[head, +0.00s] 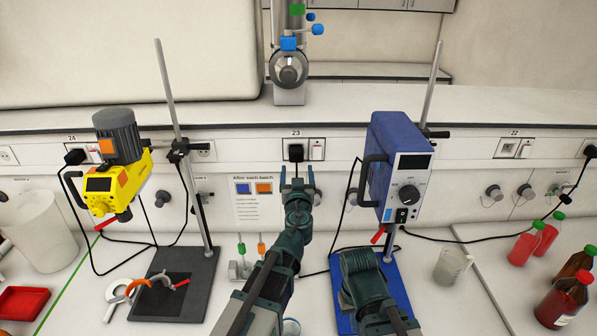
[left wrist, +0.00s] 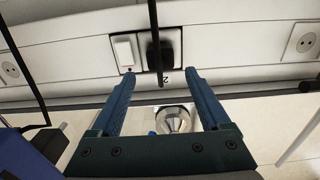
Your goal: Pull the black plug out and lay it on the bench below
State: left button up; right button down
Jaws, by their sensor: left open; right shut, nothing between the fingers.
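The black plug (head: 296,153) sits in the wall socket numbered 23, beside a white switch. In the left wrist view the plug (left wrist: 160,55) shows beyond and between the fingertips, with its black cable crossing in front of it. My left gripper (head: 298,176) is open just below the plug, its fingers (left wrist: 160,78) on either side of the plug's line, apart from it. My right gripper (head: 362,264) is low in front of the blue stirrer's stand, shut and empty; its fingertips are hard to make out. The bench (head: 130,262) lies below.
A yellow stirrer (head: 103,190) on a stand is at left, a blue stirrer (head: 400,165) at right. Another black plug (head: 75,156) is in socket 24. A beaker (head: 452,265) and red-filled bottles (head: 525,245) stand at right.

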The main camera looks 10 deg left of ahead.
aim_at(296, 158)
pick_arm(q)
jog(key=shift+w+a, duration=0.3)
jog(key=shift+w, duration=1.15)
jog(key=shift+w+a, duration=0.25)
jog(key=shift+w, duration=1.15)
jog(key=shift+w+a, duration=0.3)
jog(key=shift+w, duration=1.15)
grip_shut()
